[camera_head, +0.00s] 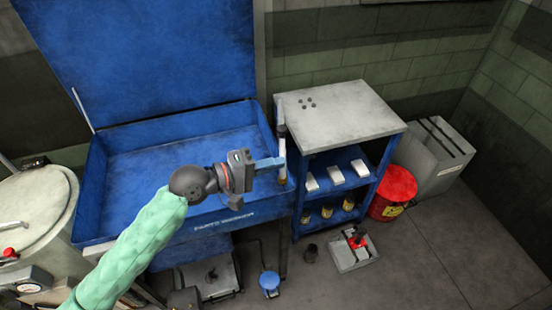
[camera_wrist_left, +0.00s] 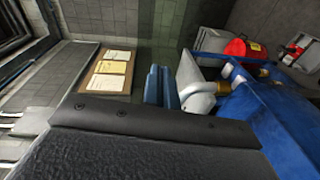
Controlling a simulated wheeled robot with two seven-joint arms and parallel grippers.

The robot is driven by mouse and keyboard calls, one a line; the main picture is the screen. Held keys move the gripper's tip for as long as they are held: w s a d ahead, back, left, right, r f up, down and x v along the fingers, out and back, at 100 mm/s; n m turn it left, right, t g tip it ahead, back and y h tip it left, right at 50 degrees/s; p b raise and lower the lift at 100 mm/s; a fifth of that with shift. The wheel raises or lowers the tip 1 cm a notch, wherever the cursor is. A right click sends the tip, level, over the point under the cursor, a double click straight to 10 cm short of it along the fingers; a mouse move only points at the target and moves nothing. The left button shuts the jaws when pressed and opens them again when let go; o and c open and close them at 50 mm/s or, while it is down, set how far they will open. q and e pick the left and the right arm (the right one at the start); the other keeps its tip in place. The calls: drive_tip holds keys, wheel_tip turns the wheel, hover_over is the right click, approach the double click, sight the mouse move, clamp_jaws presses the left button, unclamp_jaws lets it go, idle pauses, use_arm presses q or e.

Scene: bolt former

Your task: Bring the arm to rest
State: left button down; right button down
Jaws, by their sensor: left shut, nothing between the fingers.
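My left arm, in a green sleeve, reaches in from the lower left of the head view. Its left gripper (camera_head: 278,163) is raised over the right part of the blue parts washer (camera_head: 108,215). The blue fingers are together and hold nothing. Their tips overlap the washer's upright spout (camera_head: 281,128) in this view; I cannot tell whether they touch. In the left wrist view the closed fingers (camera_wrist_left: 160,86) show beside a pale grey pipe with a brass end (camera_wrist_left: 196,84). My right gripper is not in view.
A grey-topped blue shelf cart (camera_head: 345,115) stands right of the washer, with white boxes and small cans on its shelves. A red can (camera_head: 393,190) and a grey bin (camera_head: 438,160) are beyond it. A drum (camera_head: 30,215) stands at left. The floor at lower right is clear.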

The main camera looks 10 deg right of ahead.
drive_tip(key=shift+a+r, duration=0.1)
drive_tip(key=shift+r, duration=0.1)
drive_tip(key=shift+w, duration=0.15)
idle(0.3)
